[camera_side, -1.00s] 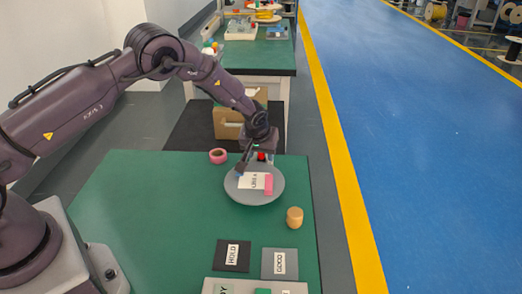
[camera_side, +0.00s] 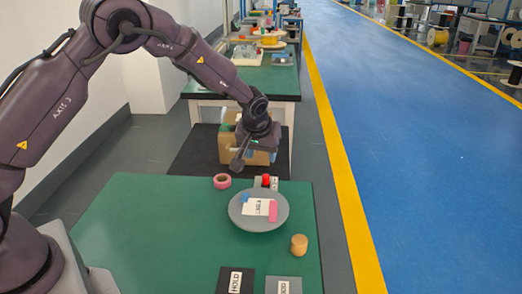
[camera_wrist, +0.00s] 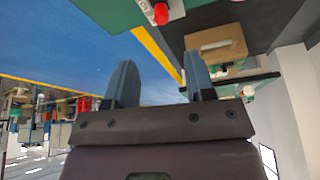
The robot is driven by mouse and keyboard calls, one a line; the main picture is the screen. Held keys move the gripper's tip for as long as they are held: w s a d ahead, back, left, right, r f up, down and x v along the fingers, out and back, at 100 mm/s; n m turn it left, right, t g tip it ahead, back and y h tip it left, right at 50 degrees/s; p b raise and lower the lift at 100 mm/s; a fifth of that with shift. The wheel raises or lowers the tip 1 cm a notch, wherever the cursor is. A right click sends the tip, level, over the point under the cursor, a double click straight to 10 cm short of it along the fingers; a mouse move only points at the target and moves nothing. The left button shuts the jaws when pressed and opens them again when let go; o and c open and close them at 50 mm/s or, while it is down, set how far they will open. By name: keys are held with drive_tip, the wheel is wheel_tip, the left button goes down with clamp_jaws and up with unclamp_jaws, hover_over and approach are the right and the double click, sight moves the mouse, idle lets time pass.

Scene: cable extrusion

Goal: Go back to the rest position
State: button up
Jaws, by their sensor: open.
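My gripper (camera_side: 240,160) hangs in the air above the far edge of the green table, clear of the round grey plate. In the wrist view my gripper (camera_wrist: 161,80) shows two separated fingers with nothing between them. The grey plate (camera_side: 240,221) carries a white labelled card (camera_side: 256,207), a pink piece (camera_side: 273,211) and a small blue piece (camera_side: 245,197). The label is too small to read surely.
A red button box (camera_side: 266,181) sits behind the plate, with a pink tape roll (camera_side: 222,181) to its left. A wooden cylinder (camera_side: 299,244) stands at the right. Black HOLD (camera_side: 235,280) and grey (camera_side: 284,285) pads lie in front. A cardboard box (camera_side: 228,153) stands beyond the table.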

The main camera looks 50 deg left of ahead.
drive_tip(key=shift+s+d+r, duration=0.1)
drive_tip(key=shift+s+r, duration=0.05)
drive_tip(key=shift+r, duration=0.1)
drive_tip(key=s+d+r+m, duration=0.1)
drive_tip(key=s+r+m, duration=0.1)
drive_tip(key=s+r, duration=0.4)
drive_tip(key=s+d+r+m+t+h, duration=0.1)
drive_tip(key=s+r, duration=0.6)
drive_tip(key=s, duration=0.8)
drive_tip(key=s+d+r+m+t+h, duration=0.1)
drive_tip(key=s+r+m, duration=0.2)
drive_tip(key=s+r, duration=0.4)
drive_tip(key=s, duration=0.4)
drive_tip(key=shift+d+r+m, duration=0.2)
drive_tip(key=shift+d+m, duration=0.15)
drive_tip(key=shift+m, duration=0.05)
